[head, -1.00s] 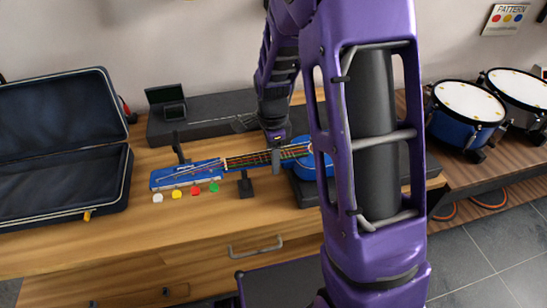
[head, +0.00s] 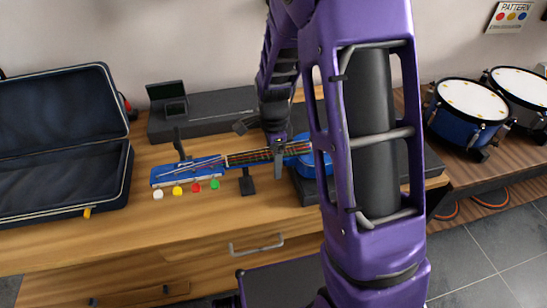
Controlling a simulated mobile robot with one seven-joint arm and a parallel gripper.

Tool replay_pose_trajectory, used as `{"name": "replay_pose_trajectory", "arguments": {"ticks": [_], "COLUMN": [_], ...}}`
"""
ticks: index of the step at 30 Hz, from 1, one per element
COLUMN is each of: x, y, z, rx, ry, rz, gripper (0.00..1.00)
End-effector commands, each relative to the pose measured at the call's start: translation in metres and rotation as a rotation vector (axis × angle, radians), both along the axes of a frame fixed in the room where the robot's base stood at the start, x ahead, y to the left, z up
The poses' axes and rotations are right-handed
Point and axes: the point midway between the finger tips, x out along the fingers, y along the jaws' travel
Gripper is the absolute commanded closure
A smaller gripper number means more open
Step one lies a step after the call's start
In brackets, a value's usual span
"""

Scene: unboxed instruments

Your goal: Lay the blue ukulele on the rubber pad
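My gripper (head: 278,164) points down at the neck beside the body, with one finger in front of the neck. The other finger cannot be made out, so its grip is unclear.
Small black posts (head: 247,182) stand by the neck. An open black case (head: 64,190) is at left, a long dark box (head: 220,112) behind. Drums (head: 467,110) stand at right. The bench front is clear.

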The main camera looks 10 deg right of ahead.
Motion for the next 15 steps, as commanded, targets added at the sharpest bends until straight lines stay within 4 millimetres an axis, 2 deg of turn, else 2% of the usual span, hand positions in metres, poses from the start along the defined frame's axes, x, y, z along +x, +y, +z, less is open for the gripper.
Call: {"name": "replay_pose_trajectory", "arguments": {"ticks": [11,15], "x": [0.002,0.004], "y": [-0.001,-0.001], "z": [0.005,0.021], "rx": [-0.001,-0.001], "ry": [-0.007,-0.011], "rz": [-0.001,-0.001], "gripper": [0.14,0.14]}}
